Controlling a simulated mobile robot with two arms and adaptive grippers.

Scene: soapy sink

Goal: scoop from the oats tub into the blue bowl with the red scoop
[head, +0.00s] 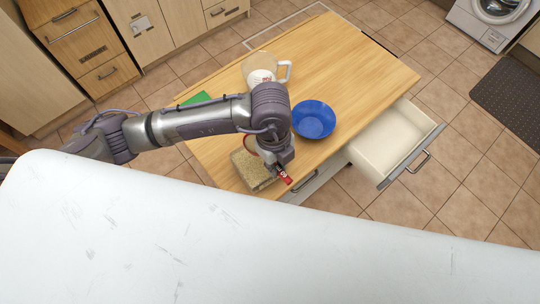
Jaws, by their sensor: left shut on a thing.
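The blue bowl (314,120) stands upright on the wooden worktop, near its front right edge, and looks empty. The oats tub (245,176), a squarish tub with pale tan oats on top, sits at the worktop's front edge, left of the bowl. My left gripper (280,168) points down at the tub's right side, shut on the red scoop (286,179). A red end shows below the fingers; the rest of the scoop is mostly hidden by my wrist. I cannot tell whether the scoop touches the oats. My right gripper is not in view.
A clear jug (265,70) with a handle stands behind my left arm. A green item (196,98) lies left of it, partly hidden. An open, empty drawer (389,139) juts out at the right. The worktop's back right is clear.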

